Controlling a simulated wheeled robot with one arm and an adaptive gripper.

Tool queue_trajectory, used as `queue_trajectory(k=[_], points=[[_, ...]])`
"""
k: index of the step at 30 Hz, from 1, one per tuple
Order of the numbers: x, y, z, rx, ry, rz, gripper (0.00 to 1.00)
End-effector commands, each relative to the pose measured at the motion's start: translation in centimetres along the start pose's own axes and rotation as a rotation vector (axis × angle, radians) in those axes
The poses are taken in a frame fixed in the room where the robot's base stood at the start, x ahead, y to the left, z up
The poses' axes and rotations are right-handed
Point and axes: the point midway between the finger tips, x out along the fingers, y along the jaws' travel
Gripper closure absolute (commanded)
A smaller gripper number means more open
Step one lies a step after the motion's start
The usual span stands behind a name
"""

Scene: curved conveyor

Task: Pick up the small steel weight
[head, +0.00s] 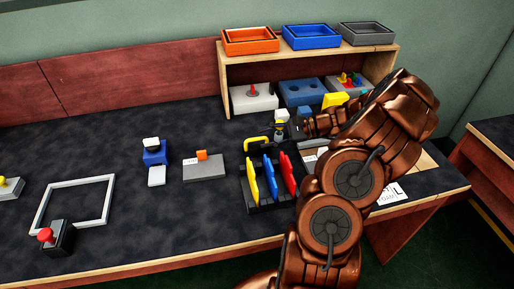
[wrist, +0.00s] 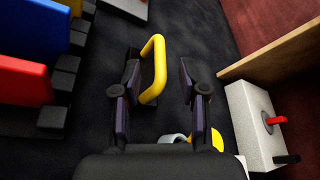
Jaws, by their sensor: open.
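My gripper (head: 281,130) reaches down over the table beside the plate rack in the head view. In the wrist view my gripper (wrist: 160,85) is open, with its two dark fingers apart and nothing held between them. A small grey rounded piece (wrist: 172,138) shows low between the fingers, mostly hidden by the gripper body; it may be the small steel weight, but I cannot tell.
A rack (head: 268,208) of coloured plates stands just left of my gripper. A white block with a red knob (head: 254,100) and blue block (head: 300,92) sit under the wooden shelf (head: 222,80).

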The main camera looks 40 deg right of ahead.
Motion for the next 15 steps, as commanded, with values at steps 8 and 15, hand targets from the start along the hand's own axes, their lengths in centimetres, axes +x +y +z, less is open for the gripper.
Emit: queue_trajectory(k=[8,15], points=[[3.3,0.1,0.3,0.001,-0.002,0.001,0.57],[3.3,0.1,0.3,0.000,0.000,0.001,0.61]])
